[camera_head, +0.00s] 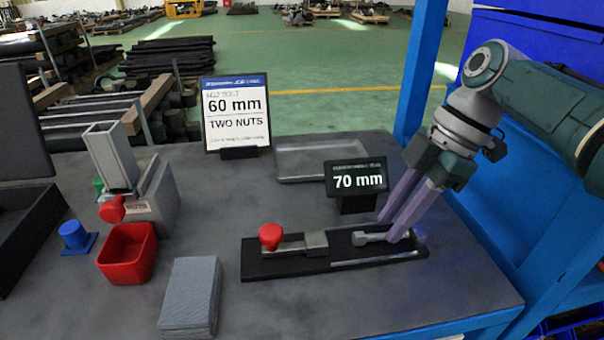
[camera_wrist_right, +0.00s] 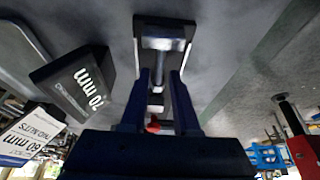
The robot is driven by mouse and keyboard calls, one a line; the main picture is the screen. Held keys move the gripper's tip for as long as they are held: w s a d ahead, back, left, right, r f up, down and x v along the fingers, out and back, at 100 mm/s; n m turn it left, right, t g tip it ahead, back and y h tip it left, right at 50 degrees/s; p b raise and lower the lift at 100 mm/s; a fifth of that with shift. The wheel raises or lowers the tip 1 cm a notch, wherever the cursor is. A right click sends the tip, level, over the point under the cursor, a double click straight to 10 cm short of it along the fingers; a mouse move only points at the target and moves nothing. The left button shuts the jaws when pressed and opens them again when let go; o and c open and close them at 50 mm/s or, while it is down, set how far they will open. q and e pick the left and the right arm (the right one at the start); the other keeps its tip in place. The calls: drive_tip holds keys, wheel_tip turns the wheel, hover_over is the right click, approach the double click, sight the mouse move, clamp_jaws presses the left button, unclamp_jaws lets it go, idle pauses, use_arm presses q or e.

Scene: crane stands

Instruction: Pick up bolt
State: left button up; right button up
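A grey metal bolt (camera_head: 362,239) lies along the right part of a black measuring fixture (camera_head: 285,267) on the table. It also shows in the right wrist view (camera_wrist_right: 163,43), above and between my fingers in the picture. My right gripper (camera_head: 391,230) reaches down over the bolt from the upper right. In the right wrist view its two fingers (camera_wrist_right: 160,76) stand apart, with a gap between them. The fingers hide part of the bolt in the head view, and I cannot tell whether they touch it. My left gripper is not in view.
A display reading 70 mm (camera_head: 357,178) stands close behind the fixture. A 60 mm sign (camera_head: 236,112) and a shallow metal tray (camera_head: 300,160) are farther back. A red knob (camera_head: 270,236) is on the fixture's left end. A red bin (camera_head: 128,254) and a grey block (camera_head: 190,296) lie left.

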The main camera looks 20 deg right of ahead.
drive_tip(key=shift+a+f, duration=0.25)
drive_tip(key=shift+f, duration=0.45)
drive_tip(key=shift+w, duration=0.1)
clamp_jaws()
idle(0.8)
